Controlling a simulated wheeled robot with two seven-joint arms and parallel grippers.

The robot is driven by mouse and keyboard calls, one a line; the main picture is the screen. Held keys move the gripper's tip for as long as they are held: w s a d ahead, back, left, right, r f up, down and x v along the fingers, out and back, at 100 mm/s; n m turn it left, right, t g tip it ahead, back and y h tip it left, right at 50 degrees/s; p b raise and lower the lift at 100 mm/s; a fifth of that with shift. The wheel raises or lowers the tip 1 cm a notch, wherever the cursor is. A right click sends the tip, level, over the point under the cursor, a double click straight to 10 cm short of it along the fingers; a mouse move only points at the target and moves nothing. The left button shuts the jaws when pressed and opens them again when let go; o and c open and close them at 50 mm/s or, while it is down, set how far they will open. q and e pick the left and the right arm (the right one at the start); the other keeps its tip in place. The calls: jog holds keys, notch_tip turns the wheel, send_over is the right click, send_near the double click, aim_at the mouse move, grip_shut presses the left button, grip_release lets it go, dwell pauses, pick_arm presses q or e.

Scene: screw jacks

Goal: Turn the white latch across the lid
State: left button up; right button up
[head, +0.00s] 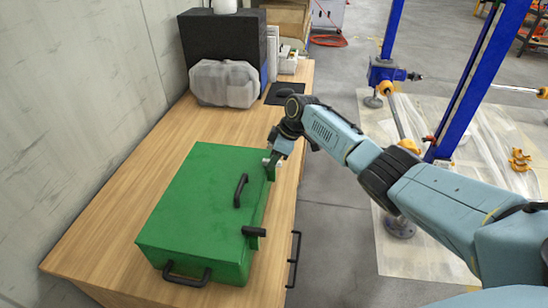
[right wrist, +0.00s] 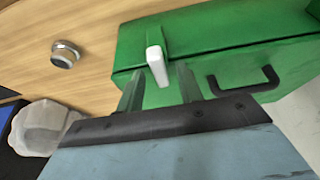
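The green box (head: 200,205) stands shut on the wooden table, with a black handle (head: 240,190) on its lid. The white latch (right wrist: 156,65) shows in the right wrist view as a short white bar against the green box, near the lid seam. My right gripper (right wrist: 159,80) is open, with one finger on each side of the latch's lower end. I cannot tell whether the fingers touch it. In the head view the right gripper (head: 270,160) is at the far right corner of the box and mostly hides the latch. My left gripper is out of view.
A black latch (head: 254,231) sits on the box's near right side. A grey translucent container (head: 224,83) and a dark case (head: 222,42) stand at the back of the table. A round silver object (right wrist: 65,54) is on the wood. The table's right edge is close to the box.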

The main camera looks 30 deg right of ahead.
jog(key=p+v, duration=0.1)
jog(key=v, duration=1.2)
jog(key=shift+r, duration=0.2)
